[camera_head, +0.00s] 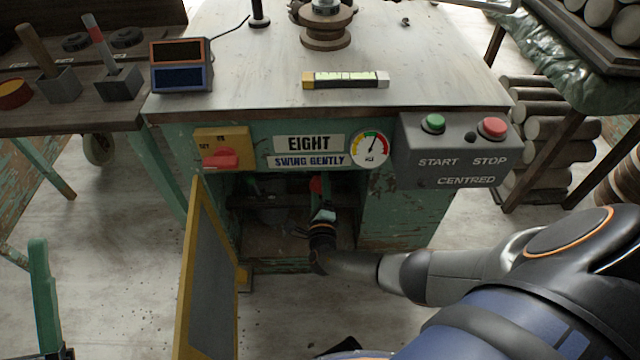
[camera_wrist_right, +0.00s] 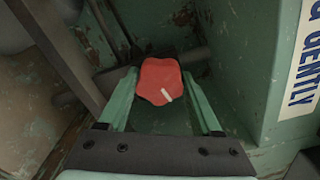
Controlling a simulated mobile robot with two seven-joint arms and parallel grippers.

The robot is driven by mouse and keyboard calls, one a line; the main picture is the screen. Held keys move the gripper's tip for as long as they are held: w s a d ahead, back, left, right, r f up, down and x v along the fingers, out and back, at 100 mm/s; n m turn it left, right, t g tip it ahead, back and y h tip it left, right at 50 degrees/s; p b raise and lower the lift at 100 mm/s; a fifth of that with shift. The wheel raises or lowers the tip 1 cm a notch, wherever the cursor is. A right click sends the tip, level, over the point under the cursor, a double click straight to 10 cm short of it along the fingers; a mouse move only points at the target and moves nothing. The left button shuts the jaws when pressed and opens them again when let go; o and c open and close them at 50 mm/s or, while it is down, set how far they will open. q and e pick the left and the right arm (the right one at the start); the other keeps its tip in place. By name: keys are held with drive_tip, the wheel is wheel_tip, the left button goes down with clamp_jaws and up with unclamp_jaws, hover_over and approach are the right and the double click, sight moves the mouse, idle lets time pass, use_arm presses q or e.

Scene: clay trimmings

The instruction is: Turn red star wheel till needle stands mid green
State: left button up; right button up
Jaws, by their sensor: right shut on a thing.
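The red star wheel (camera_wrist_right: 158,80) sits between the two green fingers of my right gripper (camera_wrist_right: 160,98), which is shut on it. A white mark on the wheel points down and right in the wrist view. In the head view the wheel (camera_head: 316,185) shows small inside the open cabinet, just beyond my right gripper (camera_head: 322,215). The round gauge (camera_head: 370,149) is on the cabinet front; its needle points up and slightly right. Exactly where it stands against the green is too small to tell. One green finger of my left gripper (camera_head: 44,300) shows at the lower left.
The yellow-framed cabinet door (camera_head: 190,270) stands open left of my right arm. A grey START/STOP box (camera_head: 452,150) juts out at the right. A yellow switch (camera_head: 222,148) is at the left. A level (camera_head: 345,80) lies on the worktop.

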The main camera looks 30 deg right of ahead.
use_arm(q)
drive_tip(key=shift+w+a+f+n+y+p, duration=0.1)
drive_tip(key=shift+w+f+n+y, duration=0.35)
drive_tip(key=shift+w+f+y, duration=0.15)
drive_tip(key=shift+w+a+f+n+y+p, duration=0.15)
drive_tip(key=shift+w+f+n+y, duration=0.25)
drive_tip(key=shift+f, duration=0.35)
drive_tip(key=shift+w+d+f+n+y+p, duration=0.1)
drive_tip(key=shift+w+f+n+y, duration=0.35)
drive_tip(key=shift+f+y, duration=0.2)
use_arm(e)
drive_tip(key=shift+w+r+n, duration=0.1)
drive_tip(key=shift+n, duration=1.5)
use_arm(q)
drive_tip(key=shift+g, duration=0.3)
use_arm(e)
drive_tip(key=o, duration=1.4)
use_arm(q)
drive_tip(key=shift+a, duration=0.1)
